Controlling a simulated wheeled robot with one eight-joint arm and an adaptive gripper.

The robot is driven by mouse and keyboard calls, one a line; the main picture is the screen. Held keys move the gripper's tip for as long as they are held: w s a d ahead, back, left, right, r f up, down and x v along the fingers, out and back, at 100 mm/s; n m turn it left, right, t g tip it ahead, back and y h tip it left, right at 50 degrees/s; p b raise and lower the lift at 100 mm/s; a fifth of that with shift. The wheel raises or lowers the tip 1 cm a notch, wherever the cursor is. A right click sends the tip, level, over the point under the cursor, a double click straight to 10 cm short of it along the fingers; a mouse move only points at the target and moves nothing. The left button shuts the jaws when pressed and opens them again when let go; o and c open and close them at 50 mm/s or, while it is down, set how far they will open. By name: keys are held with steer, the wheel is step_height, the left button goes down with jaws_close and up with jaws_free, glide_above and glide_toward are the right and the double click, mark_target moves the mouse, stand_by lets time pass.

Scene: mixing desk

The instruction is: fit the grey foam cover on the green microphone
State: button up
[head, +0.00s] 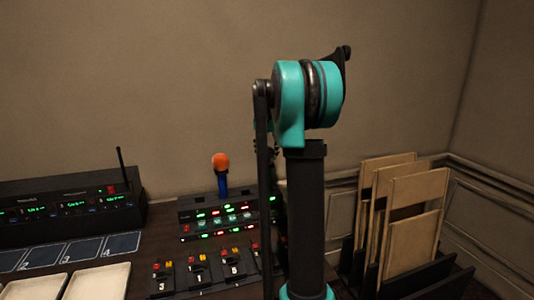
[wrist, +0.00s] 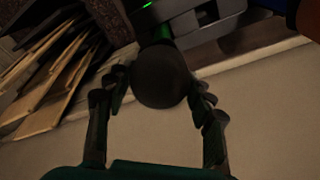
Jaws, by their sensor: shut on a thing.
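The grey foam cover (wrist: 162,78) shows as a dark round ball in the wrist view. My gripper (wrist: 158,88) is shut on it, with one finger on each side. The green microphone (wrist: 158,33) shows as a short green stretch directly behind the cover, in line with it. The cover overlaps its end, so I cannot tell how far the cover sits over it. In the head view my arm hides the gripper, the cover and most of the green microphone.
A blue microphone (head: 223,186) with an orange cover (head: 220,163) stands left of my arm on the lit console (head: 190,218). A rack of tan panels (head: 413,235) stands at right. A black unit with an antenna (head: 70,206) and pale trays (head: 98,282) are at left.

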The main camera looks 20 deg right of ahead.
steer(key=o, duration=0.8)
steer(key=shift+o, duration=0.7)
steer(key=shift+o, duration=1.4)
steer(key=shift+r, duration=3.5)
steer(key=shift+s, duration=0.1)
